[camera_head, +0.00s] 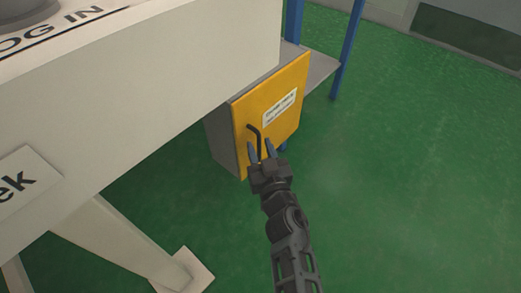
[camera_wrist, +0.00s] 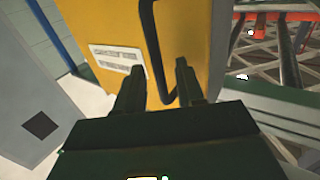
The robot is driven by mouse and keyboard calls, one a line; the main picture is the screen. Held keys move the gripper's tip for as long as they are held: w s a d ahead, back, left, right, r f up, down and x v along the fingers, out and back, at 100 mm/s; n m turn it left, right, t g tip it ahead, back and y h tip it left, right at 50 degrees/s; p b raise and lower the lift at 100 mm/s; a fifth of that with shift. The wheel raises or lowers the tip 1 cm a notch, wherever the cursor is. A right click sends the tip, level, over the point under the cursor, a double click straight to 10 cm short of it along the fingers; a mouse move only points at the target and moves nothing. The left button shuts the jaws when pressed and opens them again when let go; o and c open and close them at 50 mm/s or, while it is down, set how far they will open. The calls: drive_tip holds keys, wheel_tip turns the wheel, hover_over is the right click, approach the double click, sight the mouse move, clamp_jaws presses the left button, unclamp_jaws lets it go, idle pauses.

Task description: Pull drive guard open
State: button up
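The drive guard (camera_head: 283,88) is a yellow panel on the front of a grey box beneath the beige machine. It bears a white label and looks closed against the box. Its black bar handle (camera_head: 252,129) stands near the left edge of the panel in the head view. The handle (camera_wrist: 150,50) also shows in the wrist view, running down between my finger lines. My gripper (camera_head: 262,147) is open, its two fingers apart and pointing at the handle's lower part. In the wrist view the fingers (camera_wrist: 157,82) are spread. Whether they touch the handle, I cannot tell.
The beige machine body (camera_head: 190,70) overhangs to the left, with a leg and foot plate (camera_head: 184,272) below. Blue posts (camera_head: 348,50) and a grey shelf (camera_head: 322,70) stand behind the guard. The green floor (camera_head: 420,180) to the right is clear.

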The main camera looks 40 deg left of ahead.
clamp_jaws()
idle(0.3)
idle(0.4)
